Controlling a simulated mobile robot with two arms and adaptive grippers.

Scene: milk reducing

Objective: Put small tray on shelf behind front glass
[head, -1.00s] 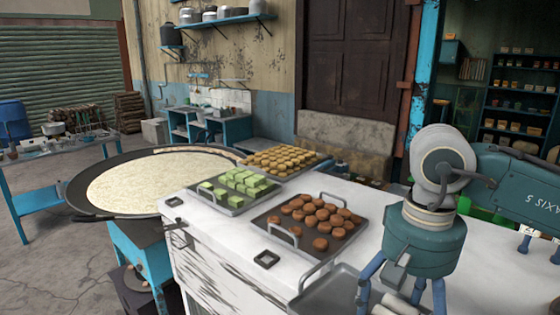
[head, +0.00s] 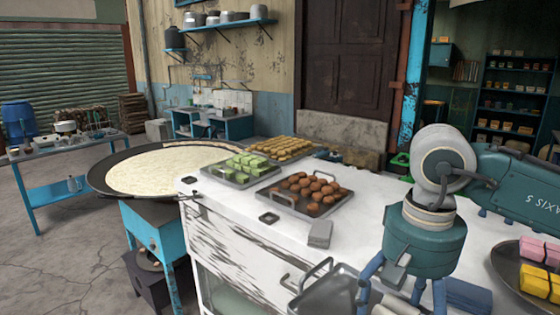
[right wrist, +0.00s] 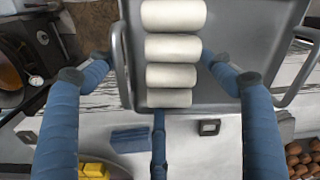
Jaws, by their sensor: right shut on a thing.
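A small grey metal tray (head: 335,290) with raised handles is at the bottom of the head view, in front of the white counter. It carries several white rolls, clear in the right wrist view (right wrist: 173,50). My right gripper (head: 388,292), with blue fingers, is shut on the tray; its fingers also show around the tray's near end in the right wrist view (right wrist: 158,75). The white counter's front has a pale glass pane (head: 226,290) low down, partly cut off by the frame; no shelf behind it is clear. My left gripper is not in view.
The counter top (head: 365,218) holds trays of brown balls (head: 305,195), green sweets (head: 240,170) and yellow pieces (head: 280,148). A plate (head: 510,262) with pink and yellow blocks sits at right. A wide milk pan (head: 170,170) stands left of the counter. Floor at left is open.

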